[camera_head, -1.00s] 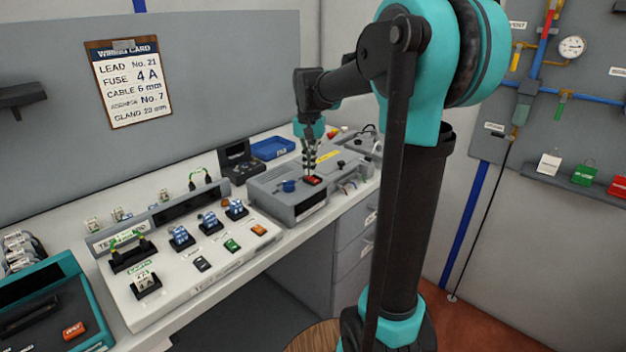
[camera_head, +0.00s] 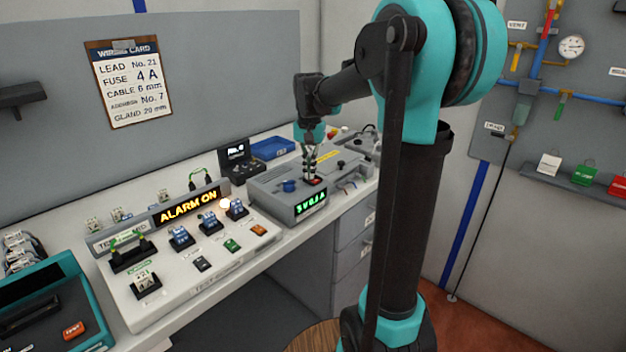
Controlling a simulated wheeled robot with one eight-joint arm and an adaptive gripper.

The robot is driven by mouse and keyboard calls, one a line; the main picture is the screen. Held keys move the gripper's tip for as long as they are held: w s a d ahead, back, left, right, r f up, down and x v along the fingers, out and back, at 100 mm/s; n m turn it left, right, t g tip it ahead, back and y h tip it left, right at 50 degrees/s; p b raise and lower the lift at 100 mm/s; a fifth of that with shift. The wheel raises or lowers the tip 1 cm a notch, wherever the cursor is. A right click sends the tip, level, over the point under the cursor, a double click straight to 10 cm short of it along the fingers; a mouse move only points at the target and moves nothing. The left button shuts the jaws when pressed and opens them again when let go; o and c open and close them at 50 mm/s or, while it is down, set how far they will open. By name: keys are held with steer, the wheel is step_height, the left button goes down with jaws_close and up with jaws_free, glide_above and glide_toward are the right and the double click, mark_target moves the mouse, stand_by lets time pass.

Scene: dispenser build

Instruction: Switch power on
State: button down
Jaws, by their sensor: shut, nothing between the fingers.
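The grey box (camera_head: 268,201) on the bench has a red switch (camera_head: 317,181) on its top, now partly hidden by my gripper. My gripper (camera_head: 311,176) is shut and empty, pointing down with its tips at the switch; I cannot tell if they touch it. The box's front display (camera_head: 310,202) is lit with green characters. A blue knob (camera_head: 288,186) sits left of the switch. The test board display (camera_head: 186,207) glows orange and reads "ALARM ON". A lamp (camera_head: 225,203) beside it glows.
A wiring card (camera_head: 128,84) hangs on the wall panel. A small black device (camera_head: 238,160) with a lit screen and a blue tray (camera_head: 272,148) stand behind the box. A teal unit (camera_head: 45,300) is at front left. Blue block connectors and coloured buttons stand on the test board (camera_head: 180,285).

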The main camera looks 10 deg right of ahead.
steer(key=shift+r, duration=3.45)
